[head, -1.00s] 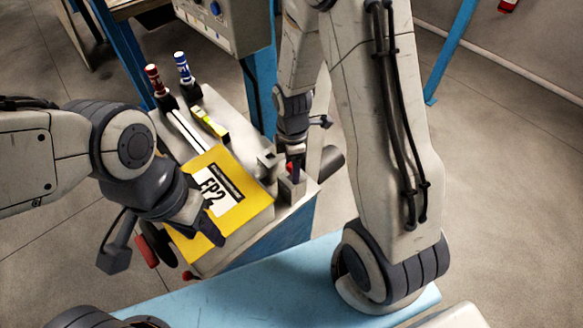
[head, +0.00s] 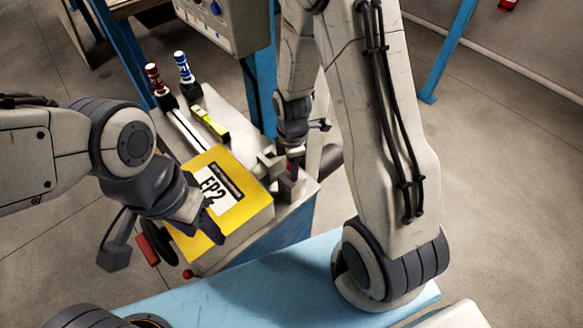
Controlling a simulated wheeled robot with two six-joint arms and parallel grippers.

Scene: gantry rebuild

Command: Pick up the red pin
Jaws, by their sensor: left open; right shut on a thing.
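The red pin (head: 290,166) shows as a small bit of red at the grey block (head: 291,186) on the right end of the cart top. My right gripper (head: 292,153) comes down from above and is shut on the pin. The fingers hide most of the pin, and I cannot tell whether its lower end is still inside the block. My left gripper (head: 207,222) is open and empty, over the front part of the yellow box marked EP2 (head: 249,214).
Red-topped (head: 154,78) and blue-topped (head: 183,66) markers stand at the back left of the cart. A yellow tool (head: 210,122) lies near them. A grey control box (head: 222,22) hangs behind. A blue surface (head: 240,287) runs along the front.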

